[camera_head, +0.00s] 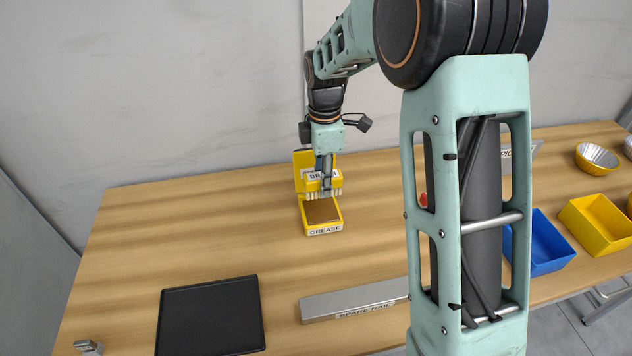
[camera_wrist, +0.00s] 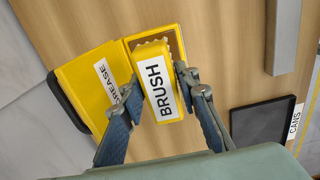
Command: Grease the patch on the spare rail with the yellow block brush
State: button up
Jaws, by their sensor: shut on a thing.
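The yellow block brush (camera_wrist: 155,66), labelled BRUSH, is between the fingers of my gripper (camera_wrist: 157,90), which is shut on it. In the head view my gripper (camera_head: 324,178) holds the brush (camera_head: 318,186) with its pale bristles down, over the yellow grease box (camera_head: 323,231). The box's lid stands open at the back, and a brown surface shows inside. I cannot tell whether the bristles touch it. The grey spare rail (camera_head: 352,301) lies nearer the front, its label facing forward; its right end is hidden behind my arm. No patch can be made out on it.
A black tray (camera_head: 210,318) lies at the front left, with a small metal piece (camera_head: 88,347) beside it. A blue bin (camera_head: 548,246), a yellow bin (camera_head: 600,222) and a foil-like bowl (camera_head: 597,158) stand at the right. The left back of the table is clear.

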jog(key=shift+w+a+f, duration=0.2)
jog(key=shift+w, duration=0.1)
jog(key=shift+f+b, duration=2.1)
jog(key=shift+f, duration=0.85)
jog(key=shift+s+f+b, duration=0.1)
jog(key=shift+f+b, duration=0.2)
jog(key=shift+f, duration=0.25)
jog(key=shift+r, duration=0.1)
jog(key=shift+r+p, duration=2.6)
jog(key=shift+r, duration=0.9)
jog(key=shift+d, duration=0.1)
